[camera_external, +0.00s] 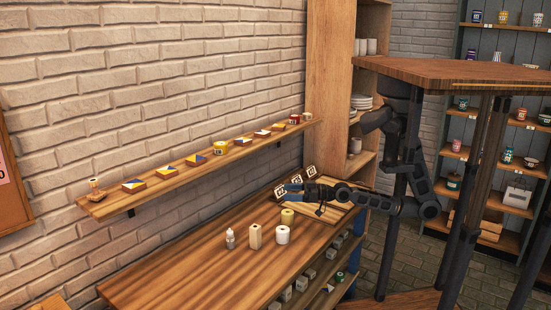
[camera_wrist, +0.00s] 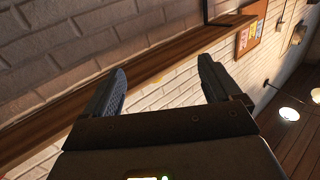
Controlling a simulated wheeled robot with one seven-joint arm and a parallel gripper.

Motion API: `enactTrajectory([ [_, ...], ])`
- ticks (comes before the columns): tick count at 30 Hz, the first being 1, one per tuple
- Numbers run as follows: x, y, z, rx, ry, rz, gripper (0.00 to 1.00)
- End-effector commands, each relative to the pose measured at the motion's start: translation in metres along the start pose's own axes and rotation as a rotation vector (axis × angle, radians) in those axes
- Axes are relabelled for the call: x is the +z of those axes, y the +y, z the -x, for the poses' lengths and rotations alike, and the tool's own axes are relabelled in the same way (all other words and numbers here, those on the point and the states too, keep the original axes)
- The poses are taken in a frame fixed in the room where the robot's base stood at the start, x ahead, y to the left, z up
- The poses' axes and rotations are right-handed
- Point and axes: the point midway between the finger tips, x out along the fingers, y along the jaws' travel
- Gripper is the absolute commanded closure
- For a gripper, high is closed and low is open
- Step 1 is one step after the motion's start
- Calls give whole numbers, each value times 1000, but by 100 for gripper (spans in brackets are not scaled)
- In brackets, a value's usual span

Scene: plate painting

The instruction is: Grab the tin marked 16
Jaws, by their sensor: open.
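No marking 16 is readable in either view. My gripper (camera_external: 282,190) is above the back right of the workbench, below the wall shelf and apart from the tins. In the wrist view my gripper (camera_wrist: 162,65) is open, with nothing between its fingers; the brick wall and a wooden shelf edge (camera_wrist: 150,70) lie beyond.
On the workbench (camera_external: 190,265) stand a small bottle (camera_external: 230,238), a wooden block (camera_external: 255,236), a white roll (camera_external: 283,235) and a yellowish roll (camera_external: 287,217). Tiles marked with black-and-white patterns (camera_external: 309,171) are close to my gripper. A tall table (camera_external: 460,72) stands at the right. The bench's front left is clear.

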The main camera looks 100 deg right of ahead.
Motion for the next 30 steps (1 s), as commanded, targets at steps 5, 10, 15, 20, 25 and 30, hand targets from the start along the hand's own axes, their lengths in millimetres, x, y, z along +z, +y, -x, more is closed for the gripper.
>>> enactTrajectory([
  [5, -68, 18, -60, 22, 79, -18, 9],
  [10, -134, 36, -108, 34, 147, -30, 9],
  [15, -174, 47, -150, 29, 162, -25, 9],
  [20, -177, 47, -190, 20, 85, 13, 9],
  [25, -183, 48, -215, 16, 28, 44, 9],
  [30, -185, 48, -226, 15, 5, 55, 9],
])
